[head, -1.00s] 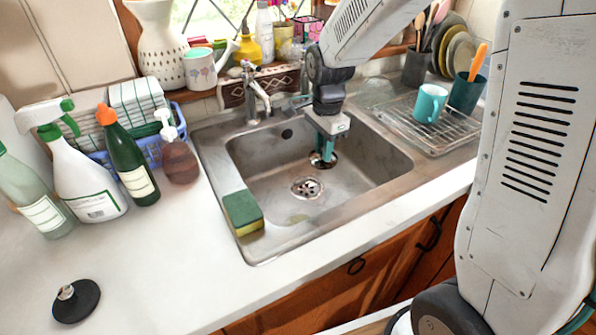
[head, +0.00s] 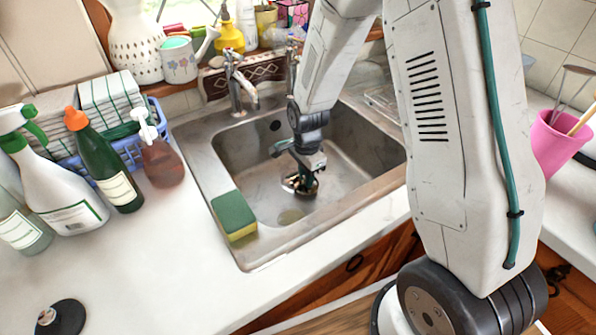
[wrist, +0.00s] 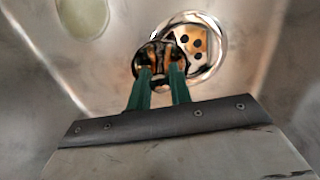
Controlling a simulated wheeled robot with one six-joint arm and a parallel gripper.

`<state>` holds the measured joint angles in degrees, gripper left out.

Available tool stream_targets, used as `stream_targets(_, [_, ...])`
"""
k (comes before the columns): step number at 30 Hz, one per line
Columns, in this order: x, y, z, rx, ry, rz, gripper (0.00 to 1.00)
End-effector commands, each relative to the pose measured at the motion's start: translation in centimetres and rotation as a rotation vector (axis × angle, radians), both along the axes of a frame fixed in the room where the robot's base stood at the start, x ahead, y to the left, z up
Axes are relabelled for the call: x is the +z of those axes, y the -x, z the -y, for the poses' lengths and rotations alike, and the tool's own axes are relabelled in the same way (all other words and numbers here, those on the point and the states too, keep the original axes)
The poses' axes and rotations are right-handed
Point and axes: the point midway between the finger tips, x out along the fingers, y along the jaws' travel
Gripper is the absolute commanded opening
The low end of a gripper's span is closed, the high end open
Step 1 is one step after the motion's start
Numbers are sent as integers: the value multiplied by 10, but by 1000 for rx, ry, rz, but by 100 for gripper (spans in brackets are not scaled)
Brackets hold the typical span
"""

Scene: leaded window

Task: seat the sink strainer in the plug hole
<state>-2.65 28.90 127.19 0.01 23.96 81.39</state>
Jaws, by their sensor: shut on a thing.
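My gripper (head: 304,178) is low in the sink (head: 340,170) and shut on the sink strainer (head: 303,188), a small round dark metal piece. In the wrist view its green fingers (wrist: 160,72) pinch the strainer (wrist: 152,58). The plug hole (wrist: 203,45) is a shiny ring with dark holes inside. The strainer overlaps the left part of the plug hole in that view, off its middle. In the head view the gripper and strainer cover most of the plug hole (head: 288,184). I cannot tell whether the strainer touches the sink floor.
A green and yellow sponge (head: 233,215) lies on the sink's front left rim. The tap (head: 238,85) stands at the back. Spray bottles (head: 60,185) and a blue basket (head: 128,150) are on the left counter. A black plug (head: 66,318) lies at the front left.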

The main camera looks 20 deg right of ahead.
Motion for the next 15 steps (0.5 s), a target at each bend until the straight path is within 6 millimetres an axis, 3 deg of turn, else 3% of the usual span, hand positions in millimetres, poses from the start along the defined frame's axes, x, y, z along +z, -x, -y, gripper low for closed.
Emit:
stream_targets(4, [-6, -6, -1, 0, -1, 3, 0])
stream_targets(11, [-6, -43, -8, 1, -1, 3, 0])
stream_targets(15, [-17, -40, -8, 0, 0, 0, 0])
